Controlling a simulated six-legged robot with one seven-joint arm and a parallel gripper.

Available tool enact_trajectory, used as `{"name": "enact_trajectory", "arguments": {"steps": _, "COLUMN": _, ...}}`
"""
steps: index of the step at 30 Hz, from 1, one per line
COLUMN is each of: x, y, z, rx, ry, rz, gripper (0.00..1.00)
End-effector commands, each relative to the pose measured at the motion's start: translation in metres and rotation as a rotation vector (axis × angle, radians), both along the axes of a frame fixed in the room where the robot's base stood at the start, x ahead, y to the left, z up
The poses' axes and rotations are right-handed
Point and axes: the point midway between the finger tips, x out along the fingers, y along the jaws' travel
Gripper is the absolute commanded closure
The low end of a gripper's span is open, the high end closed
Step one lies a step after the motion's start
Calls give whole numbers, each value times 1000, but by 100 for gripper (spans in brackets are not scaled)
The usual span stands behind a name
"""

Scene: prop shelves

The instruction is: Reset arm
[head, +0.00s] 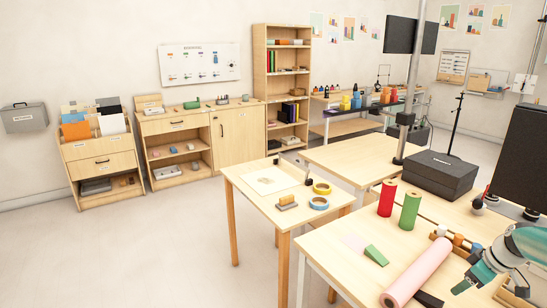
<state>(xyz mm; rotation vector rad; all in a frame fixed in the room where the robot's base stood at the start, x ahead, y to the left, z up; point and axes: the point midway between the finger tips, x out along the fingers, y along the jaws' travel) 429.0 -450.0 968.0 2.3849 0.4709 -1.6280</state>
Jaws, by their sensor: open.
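My gripper (474,279) shows at the lower right of the head view, at the end of my teal and grey arm. It is open, and I see nothing held in it. It is above the right part of the near wooden table (325,253), to the right of a pink roll (415,271). The arm is partly cut off by the right picture edge. Whether the gripper touches anything below it, I cannot tell.
A red roll (387,198) and a green roll (410,210) stand upright on the near table, with a green wedge (376,255) in front. A black case (440,174) and a dark screen (521,160) are behind. Open floor (150,250) lies to the left.

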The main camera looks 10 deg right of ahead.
Motion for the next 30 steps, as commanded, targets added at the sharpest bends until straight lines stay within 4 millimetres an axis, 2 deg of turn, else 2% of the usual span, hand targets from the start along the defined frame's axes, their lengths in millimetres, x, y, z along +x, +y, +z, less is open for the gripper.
{"name": "enact_trajectory", "arguments": {"steps": 3, "x": 18, "y": 42, "z": 12, "rx": -31, "ry": 56, "rz": 19, "gripper": 39}}
{"name": "enact_trajectory", "arguments": {"steps": 7, "x": 33, "y": 103, "z": 30, "rx": -85, "ry": 132, "rz": 12, "gripper": 39}}
{"name": "enact_trajectory", "arguments": {"steps": 12, "x": 35, "y": 181, "z": 57, "rx": -166, "ry": 186, "rz": -32, "gripper": 39}}
{"name": "enact_trajectory", "arguments": {"steps": 14, "x": 31, "y": 206, "z": 67, "rx": -192, "ry": 193, "rz": -53, "gripper": 39}}
{"name": "enact_trajectory", "arguments": {"steps": 20, "x": 8, "y": 284, "z": 101, "rx": -256, "ry": 164, "rz": -138, "gripper": 39}}
{"name": "enact_trajectory", "arguments": {"steps": 24, "x": -18, "y": 331, "z": 121, "rx": -267, "ry": 109, "rz": -203, "gripper": 39}}
{"name": "enact_trajectory", "arguments": {"steps": 30, "x": -65, "y": 388, "z": 141, "rx": -217, "ry": 6, "rz": -289, "gripper": 39}}
